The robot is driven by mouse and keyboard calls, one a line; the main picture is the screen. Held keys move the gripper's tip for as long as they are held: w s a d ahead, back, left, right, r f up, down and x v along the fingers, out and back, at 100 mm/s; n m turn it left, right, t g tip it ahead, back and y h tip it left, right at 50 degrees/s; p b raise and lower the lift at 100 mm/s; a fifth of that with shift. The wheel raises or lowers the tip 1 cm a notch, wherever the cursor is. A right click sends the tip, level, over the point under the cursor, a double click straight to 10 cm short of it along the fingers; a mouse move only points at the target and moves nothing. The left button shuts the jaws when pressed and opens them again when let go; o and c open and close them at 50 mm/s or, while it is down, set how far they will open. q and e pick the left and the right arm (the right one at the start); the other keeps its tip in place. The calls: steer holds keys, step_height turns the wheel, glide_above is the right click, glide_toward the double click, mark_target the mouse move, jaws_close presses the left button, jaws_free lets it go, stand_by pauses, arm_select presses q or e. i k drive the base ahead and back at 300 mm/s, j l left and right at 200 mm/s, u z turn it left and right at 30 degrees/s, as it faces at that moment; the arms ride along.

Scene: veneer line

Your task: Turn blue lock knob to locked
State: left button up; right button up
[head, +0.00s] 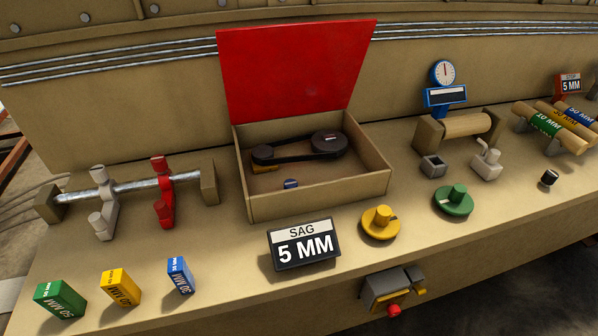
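No large blue knob like the yellow and green ones shows in the head view. A small blue piece (291,183) with a pale mark lies inside the open wooden box (315,205), near its front wall; it is too small to tell whether it is the lock knob or how it is turned. A yellow knob (381,222) and a green knob (453,200) stand on the bench right of the box. Neither of my grippers is in view.
The box's red lid (296,70) stands raised; a black belt drive (327,142) is inside. A "SAG 5 MM" sign (303,244) stands in front. Coloured blocks (121,288) line the front left. A clamp rod (130,183) is behind them. A blue gauge (444,74) stands right.

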mark_target(290, 183)
steer(key=i+l, duration=0.1)
steer(key=l, duration=0.55)
steer(key=i+l+u, duration=0.1)
steer(key=l, duration=0.5)
steer(key=i+l, duration=0.1)
steer(key=l, duration=0.55)
steer(key=k+l+u, duration=0.1)
steer(key=l+u, duration=0.2)
steer(key=u, duration=0.15)
steer(key=j+u, duration=0.1)
steer(key=j, duration=0.2)
steer(key=i+z, duration=0.15)
steer(key=z, duration=0.35)
